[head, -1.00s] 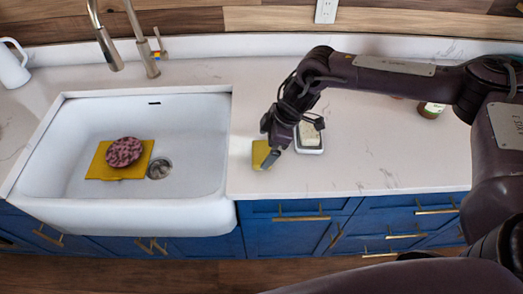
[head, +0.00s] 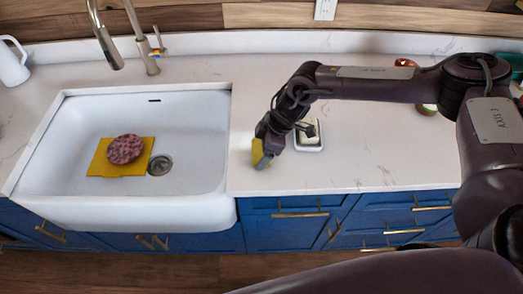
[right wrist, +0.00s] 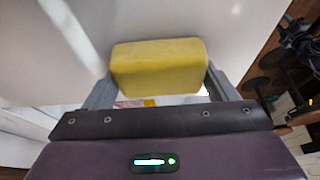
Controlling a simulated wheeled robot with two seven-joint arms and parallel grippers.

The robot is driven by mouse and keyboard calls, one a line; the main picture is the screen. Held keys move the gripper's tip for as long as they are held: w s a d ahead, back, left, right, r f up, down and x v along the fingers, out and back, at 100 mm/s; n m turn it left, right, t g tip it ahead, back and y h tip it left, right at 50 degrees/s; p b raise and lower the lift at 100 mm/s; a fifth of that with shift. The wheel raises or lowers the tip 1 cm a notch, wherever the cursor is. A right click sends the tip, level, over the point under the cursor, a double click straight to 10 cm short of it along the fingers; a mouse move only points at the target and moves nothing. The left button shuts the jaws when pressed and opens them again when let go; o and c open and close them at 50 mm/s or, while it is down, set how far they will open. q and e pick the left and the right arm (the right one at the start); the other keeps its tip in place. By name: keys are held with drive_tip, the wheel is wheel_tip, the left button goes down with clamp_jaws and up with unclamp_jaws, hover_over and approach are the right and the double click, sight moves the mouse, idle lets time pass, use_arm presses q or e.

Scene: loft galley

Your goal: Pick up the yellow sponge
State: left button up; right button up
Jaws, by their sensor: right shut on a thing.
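The yellow sponge (head: 257,149) is at the countertop just right of the sink in the head view. My right gripper (head: 262,160) is shut on it. In the right wrist view the yellow sponge (right wrist: 160,68) sits between the two grey fingers (right wrist: 158,90), one at each end. I cannot tell for sure whether its underside is clear of the counter. My left gripper is not in view.
A white sink (head: 205,185) holds a yellow cloth (head: 100,165) with a pinkish speckled round thing (head: 124,149) on it. A small dish (head: 309,144) stands right of my gripper. A tap (head: 150,62) rises behind the sink. The right front counter (head: 370,170) is clear.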

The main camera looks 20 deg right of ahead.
drive_tip(key=shift+r, duration=0.15)
wheel_tip(320, 180, up, 20)
drive_tip(key=b, duration=0.4)
drive_tip(key=shift+b, duration=0.35)
